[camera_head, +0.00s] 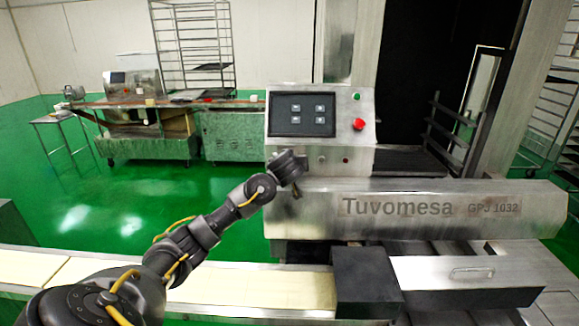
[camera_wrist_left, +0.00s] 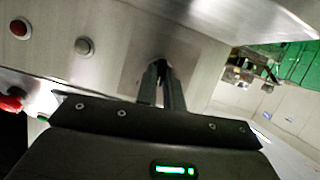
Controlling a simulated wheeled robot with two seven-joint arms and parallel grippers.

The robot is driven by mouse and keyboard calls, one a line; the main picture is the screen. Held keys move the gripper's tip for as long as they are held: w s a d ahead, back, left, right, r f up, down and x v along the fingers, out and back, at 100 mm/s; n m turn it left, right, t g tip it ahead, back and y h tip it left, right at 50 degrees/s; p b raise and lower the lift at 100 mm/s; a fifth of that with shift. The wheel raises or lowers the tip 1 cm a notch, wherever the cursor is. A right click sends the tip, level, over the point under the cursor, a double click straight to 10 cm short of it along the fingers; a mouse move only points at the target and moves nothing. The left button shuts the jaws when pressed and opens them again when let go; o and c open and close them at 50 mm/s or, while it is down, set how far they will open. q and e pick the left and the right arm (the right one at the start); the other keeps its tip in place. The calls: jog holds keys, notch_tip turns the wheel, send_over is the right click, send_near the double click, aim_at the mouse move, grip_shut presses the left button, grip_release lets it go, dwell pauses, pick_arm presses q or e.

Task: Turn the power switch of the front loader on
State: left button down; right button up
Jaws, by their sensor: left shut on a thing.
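The front loader (camera_head: 455,208), a steel machine marked Tuvomesa, stands at centre right. Its tilted control panel (camera_head: 350,100) carries a dark screen. My left gripper (camera_head: 298,188) is at the lower left of that panel, hiding the power switch in the head view. In the left wrist view, my left gripper (camera_wrist_left: 163,88) has its fingers close together against the steel face. They are shut on a small dark piece, the power switch (camera_wrist_left: 158,66), mostly hidden between the fingertips. Its turn angle cannot be told. My right gripper is out of view.
A grey button (camera_wrist_left: 85,46) and a dark red button (camera_wrist_left: 19,28) sit beside the fingers on the same face. A large red button (camera_head: 358,125) and a green button (camera_head: 356,96) are higher up. A conveyor (camera_head: 235,288) runs along the front.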

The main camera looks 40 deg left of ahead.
pick_arm(q)
jog(key=m+y+b, duration=0.1)
jog(key=b, duration=0.1)
jog(key=m+g+y+b, duration=0.1)
jog(key=m+b, duration=0.1)
jog(key=b, duration=0.1)
jog(key=m+y+b, duration=0.1)
jog(key=b, duration=0.1)
jog(key=shift+w+d+f+m+g, duration=0.15)
jog(key=shift+d+f+m+g, duration=0.05)
jog(key=shift+f+m+g, duration=0.2)
jog(key=m+b, duration=0.1)
jog(key=b, duration=0.2)
jog(key=shift+r+m+g+y, duration=0.1)
jog(key=shift+m+g+y, duration=0.2)
jog(key=shift+y, duration=0.1)
jog(key=shift+m+b, duration=0.3)
jog(key=shift+b, duration=0.05)
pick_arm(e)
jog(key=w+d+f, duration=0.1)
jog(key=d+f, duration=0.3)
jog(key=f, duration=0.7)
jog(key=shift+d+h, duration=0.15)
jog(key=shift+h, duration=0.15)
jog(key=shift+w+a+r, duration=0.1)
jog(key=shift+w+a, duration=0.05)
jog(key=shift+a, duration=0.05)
